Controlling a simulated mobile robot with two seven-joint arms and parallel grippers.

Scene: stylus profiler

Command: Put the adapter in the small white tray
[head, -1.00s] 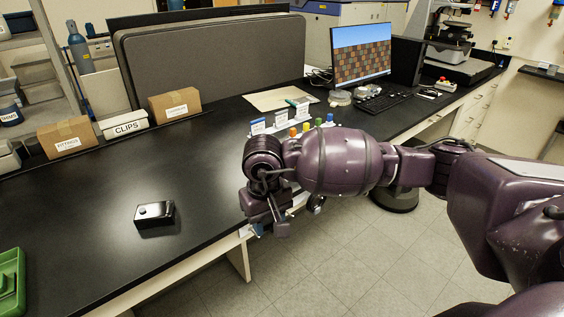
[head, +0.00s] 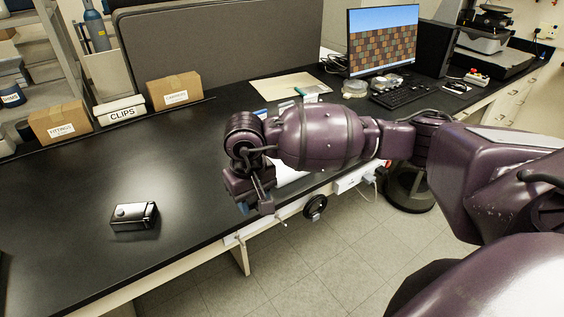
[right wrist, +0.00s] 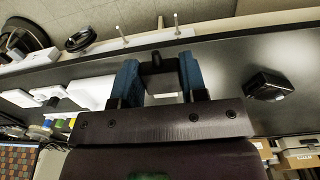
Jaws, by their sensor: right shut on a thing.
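My right gripper (head: 254,204) hangs over the front edge of the black bench in the head view. In the right wrist view its blue fingers (right wrist: 159,76) are shut on a small dark piece, which I take to be the adapter (right wrist: 156,62). Its full shape is hidden between the fingers. White flat-sided things (right wrist: 92,93) lie on the bench beside the gripper in the wrist view; I cannot tell whether one is the small white tray. In the head view my right arm covers most of that area. My left gripper is out of view.
A black and silver box (head: 135,216) sits on the bench to the left, with clear bench around it. Cardboard boxes (head: 62,121) and a white CLIPS bin (head: 119,110) line the back. A monitor (head: 382,40) and keyboard (head: 403,97) stand farther right.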

